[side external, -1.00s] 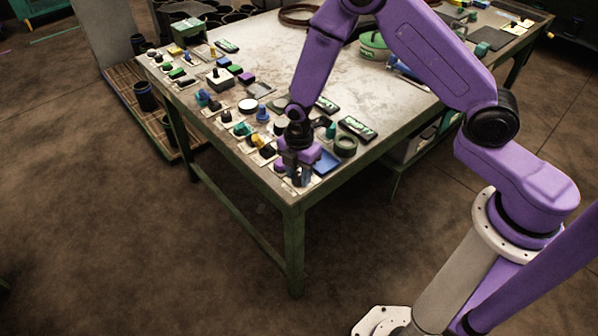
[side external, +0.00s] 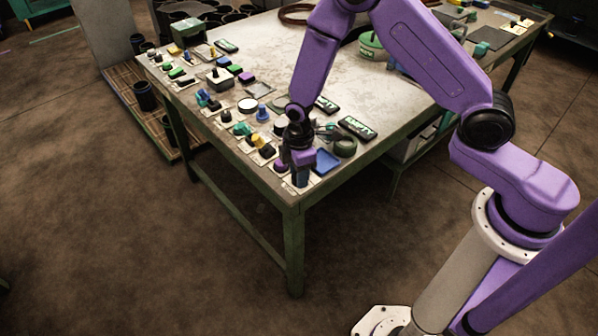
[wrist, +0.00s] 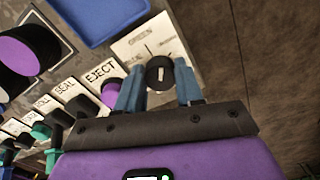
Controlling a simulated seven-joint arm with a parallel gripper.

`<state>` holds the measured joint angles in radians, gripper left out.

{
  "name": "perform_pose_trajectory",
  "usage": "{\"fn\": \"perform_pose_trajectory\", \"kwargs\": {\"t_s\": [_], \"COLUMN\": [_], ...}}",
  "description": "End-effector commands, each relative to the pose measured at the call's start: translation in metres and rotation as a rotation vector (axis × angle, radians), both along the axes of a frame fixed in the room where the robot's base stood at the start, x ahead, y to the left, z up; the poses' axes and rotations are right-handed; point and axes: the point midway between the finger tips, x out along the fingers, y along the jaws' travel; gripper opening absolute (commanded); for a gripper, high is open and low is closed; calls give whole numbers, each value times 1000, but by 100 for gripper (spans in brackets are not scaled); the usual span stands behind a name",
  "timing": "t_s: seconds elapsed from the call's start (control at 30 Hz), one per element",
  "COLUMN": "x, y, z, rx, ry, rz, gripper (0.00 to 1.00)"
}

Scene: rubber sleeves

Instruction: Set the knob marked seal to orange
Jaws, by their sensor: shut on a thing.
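A black round knob (wrist: 158,73) with a white pointer line is on a pale plate (wrist: 130,48) at the table's near corner. One printed word on the plate looks like GREEN; its other print is too blurred to read or hidden, so I cannot confirm its name. My gripper (wrist: 159,84) has its blue-grey fingers on either side of the knob and is shut on it. In the side external view my gripper (side external: 301,178) points down at the corner and hides the knob. A SEAL label (wrist: 65,86) lies along a row of controls, beside the EJECT label (wrist: 101,72).
A purple button (wrist: 112,92) is close to one finger. A blue tray (side external: 327,161) lies just behind my gripper. Several buttons and switches line the table's left edge. The table's middle (side external: 285,60) is mostly clear. Beyond the near corner is open floor.

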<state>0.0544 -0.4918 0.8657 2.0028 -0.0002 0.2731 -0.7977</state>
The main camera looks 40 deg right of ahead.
Motion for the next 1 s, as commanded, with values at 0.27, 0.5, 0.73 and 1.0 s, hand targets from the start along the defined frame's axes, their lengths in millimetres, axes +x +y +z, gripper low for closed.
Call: {"fn": "perform_pose_trajectory", "kwargs": {"t_s": [0.27,0.5,0.73,1.0], "x": [0,-1,-1,-1], "y": [1,1,1,1], "z": [1,1,1,1], "rx": [1,0,1,1], "ry": [0,0,0,0], "rz": [-241,-394,-475,-505], "gripper": [6,6,6,6]}}
